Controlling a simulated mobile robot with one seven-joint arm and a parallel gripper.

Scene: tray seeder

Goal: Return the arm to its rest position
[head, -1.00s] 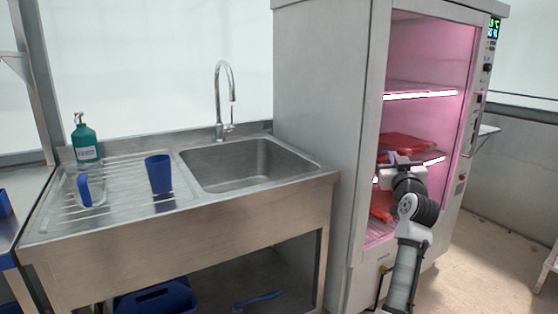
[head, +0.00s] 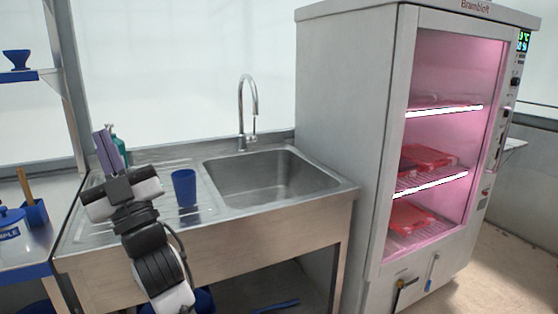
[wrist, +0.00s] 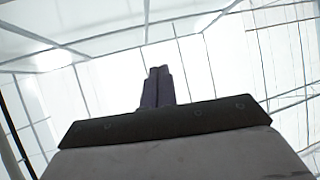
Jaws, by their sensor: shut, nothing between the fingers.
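My gripper (head: 108,150) is in the head view at the left, raised in front of the sink's drainboard, with its purple-grey fingers pointing up. The fingers are together and hold nothing. In the wrist view the closed fingers (wrist: 158,87) stand upright against a bright glazed roof, with nothing else near them. My arm runs down from the gripper to the bottom edge of the head view. The gripper hides part of the drainboard and most of a green bottle (head: 120,148) behind it.
A steel sink (head: 270,178) with a tap (head: 241,110) stands in the middle, a blue cup (head: 184,188) on its drainboard. A lit cabinet (head: 345,120) with red trays (head: 428,158) stands at the right. A bench with blue items (head: 35,212) is at the left edge.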

